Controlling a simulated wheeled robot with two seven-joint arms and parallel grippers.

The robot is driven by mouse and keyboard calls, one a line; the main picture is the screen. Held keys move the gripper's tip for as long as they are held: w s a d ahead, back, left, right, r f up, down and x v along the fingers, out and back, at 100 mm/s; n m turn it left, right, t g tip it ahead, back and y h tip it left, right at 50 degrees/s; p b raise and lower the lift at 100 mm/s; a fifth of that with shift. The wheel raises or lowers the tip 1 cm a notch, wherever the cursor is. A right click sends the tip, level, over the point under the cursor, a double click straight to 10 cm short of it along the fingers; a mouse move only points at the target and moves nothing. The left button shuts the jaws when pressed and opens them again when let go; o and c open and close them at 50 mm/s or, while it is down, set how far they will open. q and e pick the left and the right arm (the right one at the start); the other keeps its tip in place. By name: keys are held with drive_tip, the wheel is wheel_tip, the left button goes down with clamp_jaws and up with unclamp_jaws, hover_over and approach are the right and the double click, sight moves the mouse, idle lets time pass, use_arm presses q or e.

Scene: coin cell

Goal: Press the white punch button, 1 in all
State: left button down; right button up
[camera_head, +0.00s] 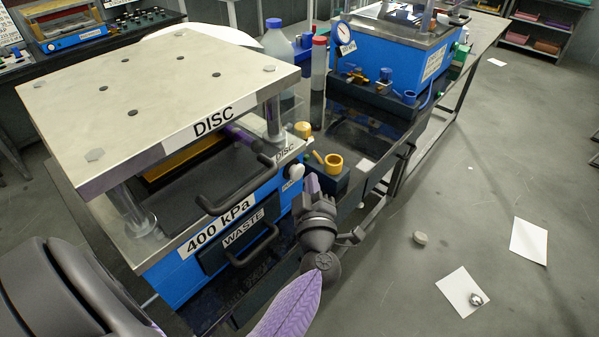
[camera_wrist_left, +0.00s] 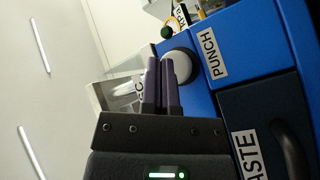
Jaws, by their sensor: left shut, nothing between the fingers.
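The white punch button (camera_head: 295,172) sits on the right end of the blue press's front, near the DISC label. In the left wrist view the round white button (camera_wrist_left: 181,66) has a dark ring and sits beside the PUNCH label (camera_wrist_left: 208,53). My left gripper (camera_head: 312,184) is shut and empty, just to the right of the button in the head view. Its purple fingertips (camera_wrist_left: 160,62) overlap the button's edge in the left wrist view. I cannot tell whether they touch it. My right gripper is not in view.
The blue press (camera_head: 165,275) carries a large metal top plate (camera_head: 150,95) and a black bar handle (camera_head: 240,188). A WASTE drawer (camera_head: 243,230) is below. A dark block with a yellow ring (camera_head: 334,164) stands close behind my left gripper. Papers (camera_head: 528,241) lie on the floor.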

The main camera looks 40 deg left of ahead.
use_arm(q)
drive_tip(key=shift+a, duration=0.1)
idle(0.4)
drive_tip(key=shift+a, duration=0.35)
drive_tip(key=shift+a+p, duration=0.45)
drive_tip(key=shift+a, duration=0.05)
idle(0.6)
drive_tip(key=shift+d, duration=0.9)
